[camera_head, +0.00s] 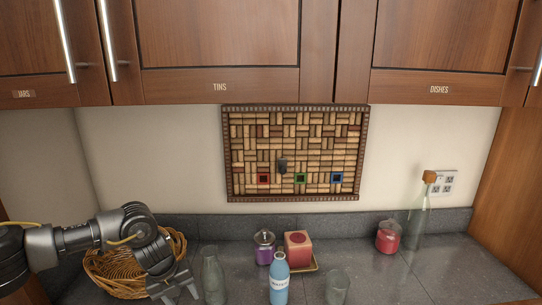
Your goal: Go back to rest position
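My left arm comes in from the left, and its gripper (175,290) is low in the head view, over the counter between the wicker basket and a clear glass bottle (212,278). Its fingers look spread apart with nothing between them. A blue bottle (279,283) with a light cap stands upright at the front middle of the counter, to the right of the gripper and apart from it. My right gripper is not in view.
A wicker basket (112,275) sits behind my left arm. A purple jar (264,250), a red candle block (298,246), a drinking glass (337,287), a red jar (388,238) and a corked bottle (417,222) stand on the counter. Cabinets (220,50) hang above.

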